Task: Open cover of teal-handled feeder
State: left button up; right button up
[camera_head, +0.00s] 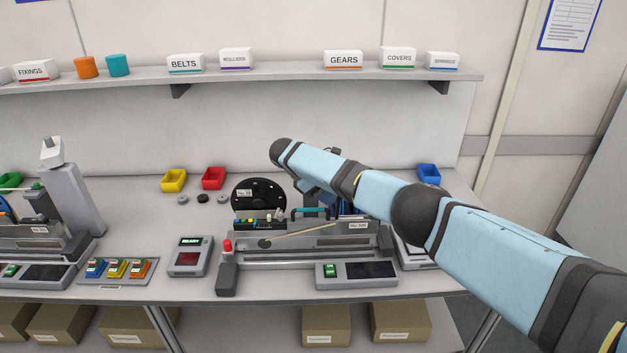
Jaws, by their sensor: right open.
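A feeder with a teal handle (311,211) stands on the grey trolley base (285,256) at the centre of the bench. A black reel (258,192) stands at its back left. A light strip runs slantwise across its front. I cannot make out the cover's position clearly. My right arm reaches in from the right, above the feeder. My right gripper (316,192) points down just above and behind the teal handle, mostly hidden by my forearm; it is open, with no visible hold on the handle. My left gripper is out of view.
A blue part (345,208) stands just right of the handle, partly behind my arm. A red-knobbed post (227,246) and a READY display box (188,257) stand left. Yellow (174,181) and red bins (213,178) are behind. A labelled shelf (260,74) runs above.

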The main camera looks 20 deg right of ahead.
jog(key=b+v, duration=0.4)
jog(key=v, duration=0.9)
jog(key=shift+s, duration=0.1)
jog(key=shift+a+f, duration=0.1)
